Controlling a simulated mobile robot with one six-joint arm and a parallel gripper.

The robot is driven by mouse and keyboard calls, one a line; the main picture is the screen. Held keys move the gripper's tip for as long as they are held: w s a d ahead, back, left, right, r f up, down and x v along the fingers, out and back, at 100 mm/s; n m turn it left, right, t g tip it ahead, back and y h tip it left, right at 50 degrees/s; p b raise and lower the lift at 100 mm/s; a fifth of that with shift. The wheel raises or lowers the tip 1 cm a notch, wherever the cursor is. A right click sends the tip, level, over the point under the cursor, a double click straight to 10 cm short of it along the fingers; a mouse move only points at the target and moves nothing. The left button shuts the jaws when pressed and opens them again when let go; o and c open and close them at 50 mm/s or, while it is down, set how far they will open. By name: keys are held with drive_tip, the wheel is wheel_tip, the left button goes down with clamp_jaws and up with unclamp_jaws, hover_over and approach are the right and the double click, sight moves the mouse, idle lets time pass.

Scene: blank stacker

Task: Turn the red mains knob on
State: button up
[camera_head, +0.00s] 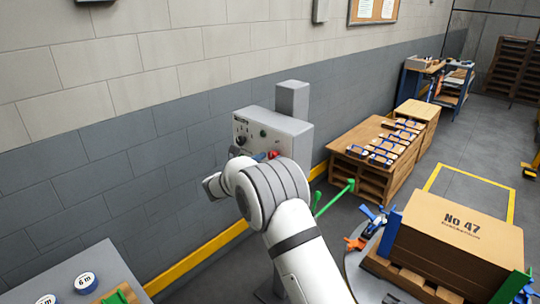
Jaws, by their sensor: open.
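A light grey control box (288,131) stands on a grey post against the wall, near the middle of the view. Its face carries a dark round knob, a green button and small marks too small to read. A small red part (273,155), which looks like the red mains knob, shows at the box's lower edge just above my wrist. My wrist covers most of it, so its setting cannot be told. A small blue bit beside it is too small to identify. My arm reaches up to the box; my gripper is hidden behind the wrist.
A wooden bench (352,147) with several blue-and-white items stands right of the box. Green rods (337,198) stick out beside my arm. A cardboard box (457,238) sits on a pallet at the right. A grey table (66,279) is at lower left.

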drive_tip(key=shift+w+d, duration=0.45)
drive_tip(key=shift+w, duration=0.1)
drive_tip(key=c, duration=0.9)
drive_tip(key=shift+a, duration=0.15)
drive_tip(key=shift+c, duration=0.4)
